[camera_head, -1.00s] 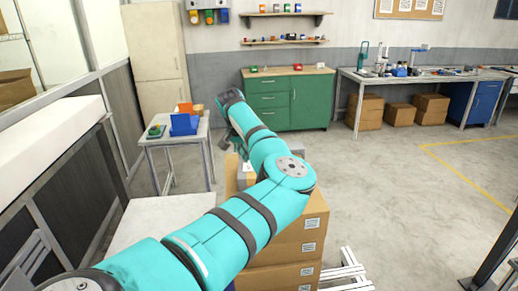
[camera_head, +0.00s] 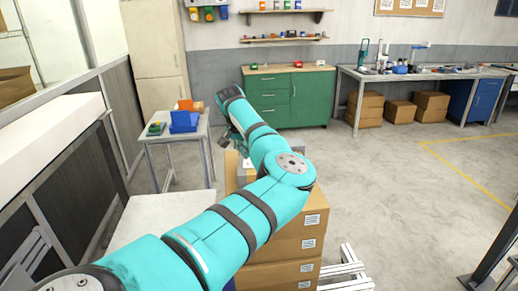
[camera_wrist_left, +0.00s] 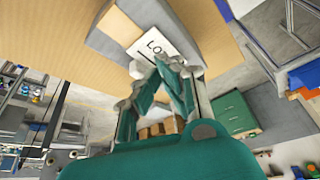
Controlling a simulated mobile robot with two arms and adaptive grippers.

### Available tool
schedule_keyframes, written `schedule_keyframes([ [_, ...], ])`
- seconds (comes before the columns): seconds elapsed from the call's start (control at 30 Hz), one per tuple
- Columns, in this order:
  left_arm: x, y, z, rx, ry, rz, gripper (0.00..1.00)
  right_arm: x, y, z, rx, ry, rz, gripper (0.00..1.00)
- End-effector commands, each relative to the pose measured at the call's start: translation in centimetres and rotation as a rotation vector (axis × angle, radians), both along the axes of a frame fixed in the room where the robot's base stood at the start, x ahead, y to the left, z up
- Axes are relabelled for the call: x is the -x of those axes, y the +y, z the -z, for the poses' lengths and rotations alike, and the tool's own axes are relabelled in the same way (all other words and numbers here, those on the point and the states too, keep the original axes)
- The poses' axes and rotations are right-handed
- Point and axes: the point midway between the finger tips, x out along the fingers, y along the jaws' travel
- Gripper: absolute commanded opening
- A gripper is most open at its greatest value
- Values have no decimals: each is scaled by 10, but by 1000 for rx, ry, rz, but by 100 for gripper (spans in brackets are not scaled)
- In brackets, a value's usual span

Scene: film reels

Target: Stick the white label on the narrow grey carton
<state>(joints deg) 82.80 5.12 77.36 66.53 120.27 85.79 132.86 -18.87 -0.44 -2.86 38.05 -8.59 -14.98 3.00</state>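The white label (camera_wrist_left: 155,45), with black print, is at the fingertips of my left gripper (camera_wrist_left: 160,66) in the left wrist view. The fingertips are close together at its lower edge and appear shut on it. In the head view, my left gripper (camera_head: 230,138) hangs above the carton stack, and a bit of white shows below it. In the head view my arm hides most of this area. My right gripper is not in view.
Brown cartons (camera_head: 298,240) are stacked under my arm. A small table (camera_head: 170,137) with blue and orange bins stands at the left, beyond a pale tabletop (camera_head: 150,215). A green cabinet (camera_head: 300,98) is at the back.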

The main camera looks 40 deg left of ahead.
Motion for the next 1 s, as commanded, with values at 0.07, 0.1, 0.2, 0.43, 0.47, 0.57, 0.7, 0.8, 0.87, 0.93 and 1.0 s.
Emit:
schedule_keyframes([
  [0.07,0,0,0,0,0,0,0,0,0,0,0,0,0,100],
  [0.1,0,0,0,0,0,0,0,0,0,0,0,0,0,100],
  [0.2,0,0,0,0,0,0,0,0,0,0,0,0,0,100],
  [0.43,0,0,0,0,0,0,0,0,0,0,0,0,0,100],
  [0.47,0,0,1,0,0,0,0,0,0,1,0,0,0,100],
  [0.57,0,0,2,0,0,0,0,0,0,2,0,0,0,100],
  [0.7,0,0,3,0,0,0,0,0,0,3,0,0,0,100],
  [0.8,0,0,5,0,0,0,0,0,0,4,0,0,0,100],
  [0.87,0,0,5,0,0,0,0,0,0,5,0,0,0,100],
  [0.93,0,0,6,0,0,0,0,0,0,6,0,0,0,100],
  [1.0,0,0,7,0,0,0,0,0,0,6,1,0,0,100],
])
